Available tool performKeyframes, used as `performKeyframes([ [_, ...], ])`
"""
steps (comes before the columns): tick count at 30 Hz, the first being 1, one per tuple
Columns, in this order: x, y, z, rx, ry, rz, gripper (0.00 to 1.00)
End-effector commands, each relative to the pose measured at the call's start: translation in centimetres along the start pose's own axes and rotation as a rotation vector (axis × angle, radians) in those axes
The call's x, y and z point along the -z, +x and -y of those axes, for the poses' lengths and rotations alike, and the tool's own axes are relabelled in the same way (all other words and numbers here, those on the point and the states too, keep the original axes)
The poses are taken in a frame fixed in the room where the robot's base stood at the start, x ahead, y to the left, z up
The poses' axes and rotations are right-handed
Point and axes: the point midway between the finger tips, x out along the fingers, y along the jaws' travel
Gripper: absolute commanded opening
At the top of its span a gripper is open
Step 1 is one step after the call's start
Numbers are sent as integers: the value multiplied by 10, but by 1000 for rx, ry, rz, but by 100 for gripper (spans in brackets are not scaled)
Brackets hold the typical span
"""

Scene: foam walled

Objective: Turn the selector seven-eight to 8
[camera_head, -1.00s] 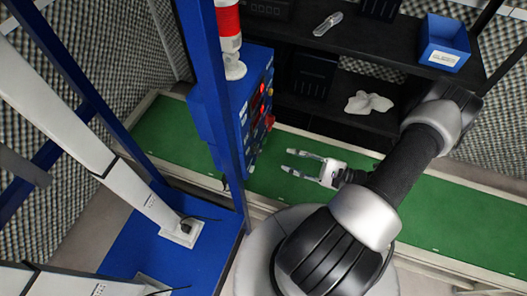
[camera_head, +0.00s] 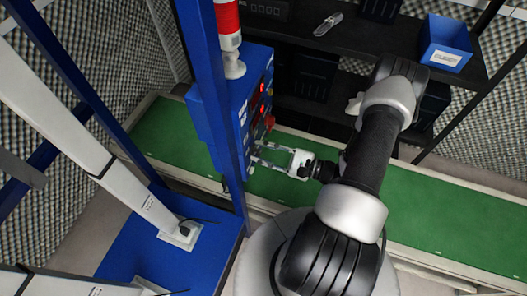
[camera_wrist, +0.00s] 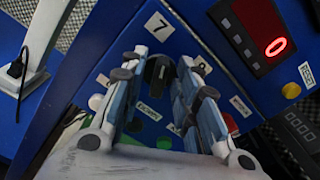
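The selector (camera_wrist: 156,72) is a black knob on the blue panel, seen in the wrist view between my fingers. A white label "7" (camera_wrist: 158,26) is above it, and a label "8" (camera_wrist: 201,66) is to its right, partly covered by a finger. I cannot tell clearly which label the knob points to. My gripper (camera_wrist: 160,62) is open, with one finger on each side of the knob and a gap showing. In the head view my gripper (camera_head: 258,154) is close to the panel face; the selector cannot be made out there.
The blue control box (camera_head: 208,122) carries red lights and a red button (camera_head: 269,122). A display (camera_wrist: 262,32) reading 0 is right of the selector. Green and white buttons lie below it. A blue post (camera_head: 222,110) stands close left of my gripper. A green conveyor (camera_head: 400,195) runs behind.

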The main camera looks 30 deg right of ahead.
Motion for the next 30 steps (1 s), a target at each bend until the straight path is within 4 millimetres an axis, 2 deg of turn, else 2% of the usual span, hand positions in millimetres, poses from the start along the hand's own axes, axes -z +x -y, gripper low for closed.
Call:
performKeyframes([
  [12, 0, 0, 0, 0, 1, 0, 0],
  [23, 0, 0, 0, 0, 14, 0, 0],
  [30, 0, 0, 0, 0, 107, 0, 0],
])
